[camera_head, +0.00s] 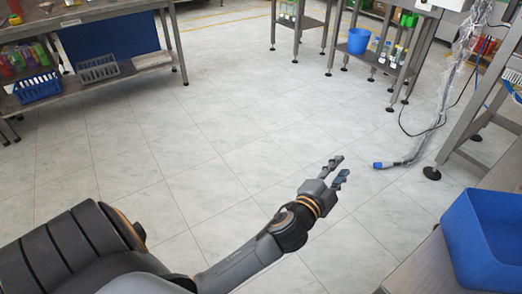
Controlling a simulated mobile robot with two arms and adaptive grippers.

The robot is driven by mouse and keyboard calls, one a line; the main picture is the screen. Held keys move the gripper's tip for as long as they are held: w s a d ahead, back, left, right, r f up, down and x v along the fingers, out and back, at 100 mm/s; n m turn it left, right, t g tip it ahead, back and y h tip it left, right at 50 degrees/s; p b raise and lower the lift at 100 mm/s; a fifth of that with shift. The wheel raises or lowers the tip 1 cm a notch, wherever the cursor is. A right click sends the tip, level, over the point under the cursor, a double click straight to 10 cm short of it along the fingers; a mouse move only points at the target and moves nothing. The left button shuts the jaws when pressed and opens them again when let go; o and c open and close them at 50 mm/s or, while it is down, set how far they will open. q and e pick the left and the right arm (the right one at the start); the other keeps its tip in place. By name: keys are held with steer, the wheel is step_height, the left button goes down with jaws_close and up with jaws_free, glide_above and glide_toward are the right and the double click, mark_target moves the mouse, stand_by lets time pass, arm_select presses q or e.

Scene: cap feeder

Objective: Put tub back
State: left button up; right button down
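A blue open tub (463,243) sits on a grey table (423,272) at the lower right, cut off by the picture's right edge. The part of its inside that shows looks empty. My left gripper (343,166) is stretched out over the floor, to the left of the tub and well apart from it. Its two fingers are spread with nothing between them. My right gripper is not in view.
A workbench (100,12) with a blue basket (37,87) and a grey basket (97,69) stands at the upper left. A blue bucket (359,41) and bottles stand on a shelf at the back. A cable with a blue plug (379,165) lies on the floor. The middle floor is clear.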

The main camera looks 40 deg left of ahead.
arm_select(q)
steer(key=s+a+f+n+g+y, duration=0.1)
steer(key=s+a+f+n+g, duration=0.15)
steer(key=s+f, duration=0.4)
steer(key=s+a+f+n+g+y, duration=0.1)
steer(key=s+f+n+g, duration=0.25)
steer(key=f, duration=0.55)
steer(key=s+d+f+n+g+h, duration=0.1)
steer(key=s+f+g, duration=0.3)
steer(key=s, duration=0.5)
steer(key=s+d+f+n+g+h, duration=0.1)
steer(key=s+f+g, duration=0.4)
steer(key=s+f, duration=0.3)
steer(key=shift+s+n+h, duration=0.3)
steer(key=shift+s+n, duration=0.1)
steer(key=shift+s, duration=0.15)
